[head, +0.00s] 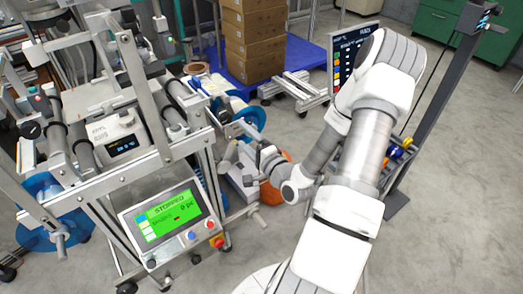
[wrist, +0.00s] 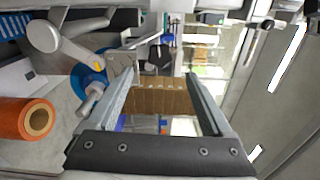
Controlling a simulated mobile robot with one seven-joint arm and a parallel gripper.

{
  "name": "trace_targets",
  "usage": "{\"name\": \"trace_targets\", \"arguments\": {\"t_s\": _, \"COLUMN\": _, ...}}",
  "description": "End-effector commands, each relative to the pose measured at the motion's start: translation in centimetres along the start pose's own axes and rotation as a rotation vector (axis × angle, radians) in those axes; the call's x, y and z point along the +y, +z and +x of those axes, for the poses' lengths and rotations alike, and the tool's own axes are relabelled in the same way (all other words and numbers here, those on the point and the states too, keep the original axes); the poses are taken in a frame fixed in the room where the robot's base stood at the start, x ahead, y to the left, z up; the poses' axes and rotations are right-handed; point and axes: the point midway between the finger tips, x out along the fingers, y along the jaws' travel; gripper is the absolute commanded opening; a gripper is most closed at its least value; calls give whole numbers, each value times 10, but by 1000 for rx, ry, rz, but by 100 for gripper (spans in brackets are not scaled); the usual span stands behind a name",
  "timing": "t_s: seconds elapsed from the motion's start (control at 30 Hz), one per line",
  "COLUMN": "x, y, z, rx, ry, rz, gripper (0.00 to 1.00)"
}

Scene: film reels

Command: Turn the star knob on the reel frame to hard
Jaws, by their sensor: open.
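The reel frame (head: 200,143) is a metal machine frame with rollers at the left of the head view. A dark round knob (head: 31,130) shows on its left side; I cannot tell whether it is the star knob. No star-shaped knob or hard marking can be made out. My gripper (wrist: 160,76) is open, with nothing between its fingers in the wrist view. In the head view it is small and partly hidden beside the frame's right side. A grey arm with a round end (wrist: 44,36) lies left of my fingers in the wrist view.
A green-lit control panel (head: 170,216) hangs on the frame's front. An orange roll (wrist: 28,121) and a blue reel (wrist: 86,84) are close to my gripper's left. Stacked cartons (head: 252,40) stand behind. Grey floor (head: 460,190) is clear at right.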

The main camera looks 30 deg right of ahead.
Motion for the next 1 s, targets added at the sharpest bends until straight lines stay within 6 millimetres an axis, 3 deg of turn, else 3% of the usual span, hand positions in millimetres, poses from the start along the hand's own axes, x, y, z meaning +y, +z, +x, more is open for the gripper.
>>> {"name": "trace_targets", "arguments": {"t_s": 0.2, "x": -1, "y": -1, "z": -52, "rx": 5, "ry": 1, "rz": 1, "gripper": 85}}
{"name": "trace_targets", "arguments": {"t_s": 0.4, "x": -2, "y": 0, "z": -81, "rx": 2, "ry": 0, "rz": 1, "gripper": 85}}
{"name": "trace_targets", "arguments": {"t_s": 0.6, "x": -1, "y": 0, "z": -90, "rx": 0, "ry": -2, "rz": -1, "gripper": 85}}
{"name": "trace_targets", "arguments": {"t_s": 1.0, "x": 0, "y": 0, "z": -90, "rx": 0, "ry": -2, "rz": -1, "gripper": 85}}
